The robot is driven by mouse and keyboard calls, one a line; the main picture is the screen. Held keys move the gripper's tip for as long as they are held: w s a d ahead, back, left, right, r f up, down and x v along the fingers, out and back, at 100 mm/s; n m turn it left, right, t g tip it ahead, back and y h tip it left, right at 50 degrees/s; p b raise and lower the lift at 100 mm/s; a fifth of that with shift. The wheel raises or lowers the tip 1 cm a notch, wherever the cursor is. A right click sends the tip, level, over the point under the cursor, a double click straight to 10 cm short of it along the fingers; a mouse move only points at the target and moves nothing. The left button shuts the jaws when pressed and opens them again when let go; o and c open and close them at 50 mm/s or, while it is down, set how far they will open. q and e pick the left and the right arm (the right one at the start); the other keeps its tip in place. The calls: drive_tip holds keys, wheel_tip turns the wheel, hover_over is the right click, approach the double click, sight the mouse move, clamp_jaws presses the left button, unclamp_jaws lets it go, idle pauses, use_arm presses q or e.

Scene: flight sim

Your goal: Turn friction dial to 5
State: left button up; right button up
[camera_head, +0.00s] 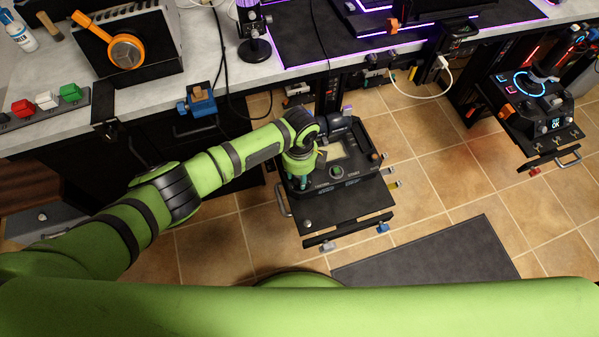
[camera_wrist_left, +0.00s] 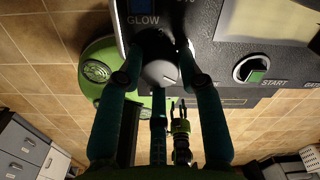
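A black control console (camera_head: 340,188) with a small screen stands below the desk. My left gripper (camera_head: 303,183) reaches down onto its left part and covers the friction dial in the head view. In the left wrist view a round grey dial (camera_wrist_left: 160,73) sits between the teal fingers of my left gripper (camera_wrist_left: 159,62). The fingers are spread around the dial's sides; I cannot tell whether they touch it. The dial's scale and label are hidden, so its setting cannot be read. My right gripper does not show in the head view.
A green START button (camera_wrist_left: 251,72) is right of the dial, and a screen (camera_wrist_left: 268,20) lies above it. A second console (camera_head: 530,105) stands right. Tiled floor is clear between them. A green-black part, possibly my right arm, shows in the wrist view.

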use_arm(q)
drive_tip(key=shift+o, duration=1.2)
drive_tip(key=shift+s+f, duration=0.1)
drive_tip(key=shift+r, duration=0.2)
wheel_tip(320, 180, up, 12)
drive_tip(key=shift+f, duration=0.15)
